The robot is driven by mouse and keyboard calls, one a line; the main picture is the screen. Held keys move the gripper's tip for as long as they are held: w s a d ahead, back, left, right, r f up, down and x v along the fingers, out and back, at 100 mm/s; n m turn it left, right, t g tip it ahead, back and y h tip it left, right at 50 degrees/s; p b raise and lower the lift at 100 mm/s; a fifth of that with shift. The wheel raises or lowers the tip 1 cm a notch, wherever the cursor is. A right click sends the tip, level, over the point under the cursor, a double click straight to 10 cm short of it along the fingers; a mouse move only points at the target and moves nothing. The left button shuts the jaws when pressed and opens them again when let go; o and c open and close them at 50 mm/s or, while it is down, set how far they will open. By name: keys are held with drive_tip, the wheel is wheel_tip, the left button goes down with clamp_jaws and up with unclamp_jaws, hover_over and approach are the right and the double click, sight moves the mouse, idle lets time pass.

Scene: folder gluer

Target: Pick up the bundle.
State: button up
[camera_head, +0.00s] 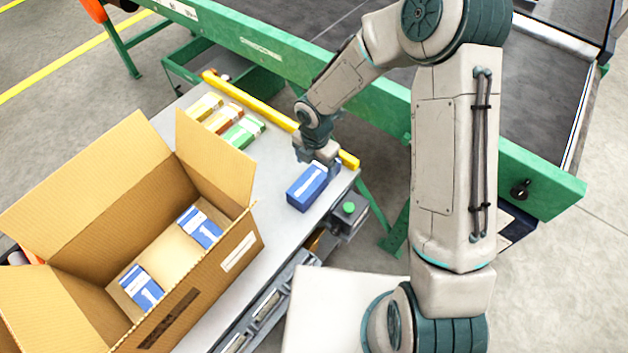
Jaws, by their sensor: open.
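A blue bundle with a white band (307,187) lies on the grey table (268,224) near its right end. My gripper (318,164) is just above the far end of this bundle, pointing down. Its jaws are open, but the fingertips are small and partly hidden, so I cannot tell whether they touch the bundle. Two more blue and white bundles are inside the open cardboard box (233,245): one at the back right (200,228) and one at the front left (141,287).
Yellow (205,107), orange (223,118) and green (243,131) bundles lie at the table's back. A yellow rail (250,103) runs along the back edge, before the green-framed conveyor (290,68). A button box (348,212) is at the right end. Box flaps stand up.

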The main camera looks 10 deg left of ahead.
sight(315, 174)
wheel_tip(315, 174, down, 8)
drive_tip(key=shift+r, duration=0.1)
idle(0.4)
drive_tip(key=c, duration=1.3)
drive_tip(key=shift+a, duration=0.1)
drive_tip(key=shift+r, duration=0.1)
drive_tip(key=shift+r, duration=0.5)
wheel_tip(315, 174, up, 3)
drive_tip(key=shift+w, duration=0.1)
drive_tip(key=w+d+r, duration=0.1)
drive_tip(key=d+r, duration=0.1)
drive_tip(key=d, duration=0.1)
drive_tip(key=d+r, duration=0.2)
drive_tip(key=d, duration=0.2)
drive_tip(key=w+d+r+p, duration=0.1)
drive_tip(key=d+r, duration=0.2)
drive_tip(key=d, duration=0.1)
drive_tip(key=shift+w+d, duration=0.2)
drive_tip(key=shift+w, duration=0.15)
